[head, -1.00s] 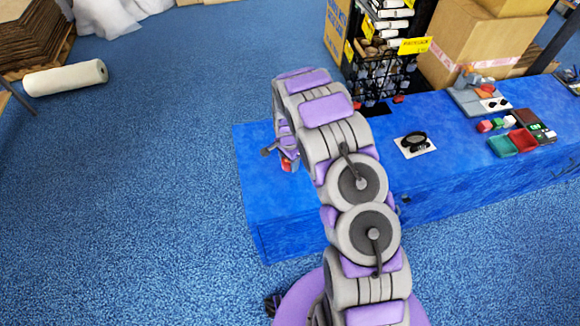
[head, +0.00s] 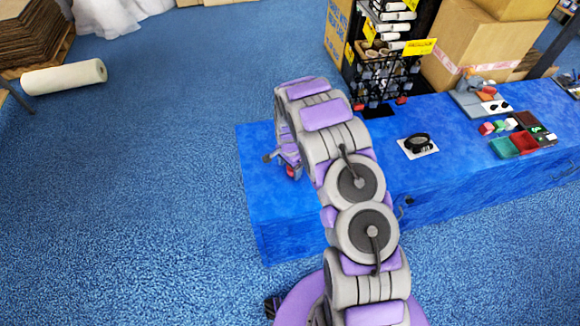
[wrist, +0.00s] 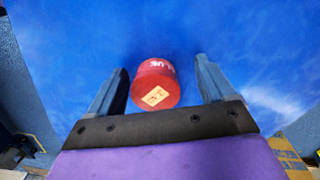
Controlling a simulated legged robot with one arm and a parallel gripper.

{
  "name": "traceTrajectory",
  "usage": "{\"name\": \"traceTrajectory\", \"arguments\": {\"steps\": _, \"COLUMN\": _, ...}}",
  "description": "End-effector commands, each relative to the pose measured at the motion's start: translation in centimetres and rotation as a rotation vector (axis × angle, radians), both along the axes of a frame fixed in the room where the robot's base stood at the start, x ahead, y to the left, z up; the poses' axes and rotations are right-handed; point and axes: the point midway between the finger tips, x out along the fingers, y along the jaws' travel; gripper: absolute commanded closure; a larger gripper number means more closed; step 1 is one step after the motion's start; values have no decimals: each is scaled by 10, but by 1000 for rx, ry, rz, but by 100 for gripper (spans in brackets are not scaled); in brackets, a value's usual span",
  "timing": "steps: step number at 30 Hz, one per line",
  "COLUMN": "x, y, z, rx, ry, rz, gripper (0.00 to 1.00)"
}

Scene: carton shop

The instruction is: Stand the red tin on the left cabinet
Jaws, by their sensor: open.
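The red tin (wrist: 155,82) is between my open gripper's fingers (wrist: 161,66) in the wrist view, with a gap on each side. Its round end with an orange label faces the camera, and white lettering shows on its side. It appears to be over or on the blue surface. In the head view only a small red part of the tin (head: 290,171) shows beneath my arm's end, by the left end of the blue-topped cabinet (head: 262,205). My arm hides much of that spot.
Farther right on the blue top are a black ring on a white card (head: 418,146), a green tray (head: 503,148), a red tray (head: 523,141) and small blocks. A black wire rack (head: 385,80) and cardboard boxes (head: 465,50) stand behind. Open floor lies left.

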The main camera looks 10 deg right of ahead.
Motion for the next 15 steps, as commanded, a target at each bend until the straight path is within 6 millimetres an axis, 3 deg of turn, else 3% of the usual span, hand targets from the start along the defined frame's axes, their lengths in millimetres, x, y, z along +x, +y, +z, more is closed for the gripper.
{"name": "traceTrajectory", "arguments": {"steps": 8, "x": 0, "y": -3, "z": 2, "rx": 4, "ry": 0, "rz": -1, "gripper": 18}}
{"name": "traceTrajectory", "arguments": {"steps": 15, "x": 1, "y": 1, "z": 25, "rx": -2, "ry": -2, "rz": 0, "gripper": 18}}
